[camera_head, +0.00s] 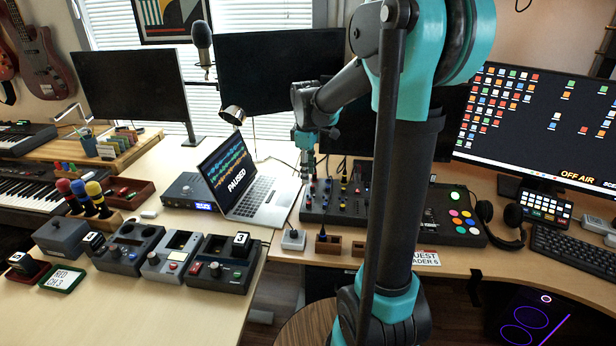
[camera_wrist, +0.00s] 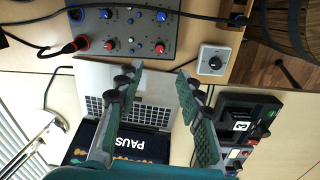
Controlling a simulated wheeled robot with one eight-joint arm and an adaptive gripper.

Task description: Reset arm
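My arm reaches up in front of the head camera and bends over to the desk. My gripper (camera_head: 306,172) points down at the back left corner of the black mixer (camera_head: 345,203), just right of the laptop (camera_head: 237,181). In the wrist view my gripper (camera_wrist: 158,76) has its two green-padded fingers apart, with nothing between them. The laptop (camera_wrist: 152,82) shows below and between the fingers, and the mixer (camera_wrist: 125,30) lies at the top. Whether a fingertip touches the mixer cannot be told.
A red-tipped cable (camera_wrist: 72,46) runs at the mixer's side. A small grey box with a knob (camera_head: 293,240) sits in front of the mixer. Several dark modules (camera_head: 222,263) stand at front left. Monitors (camera_head: 283,70) line the back.

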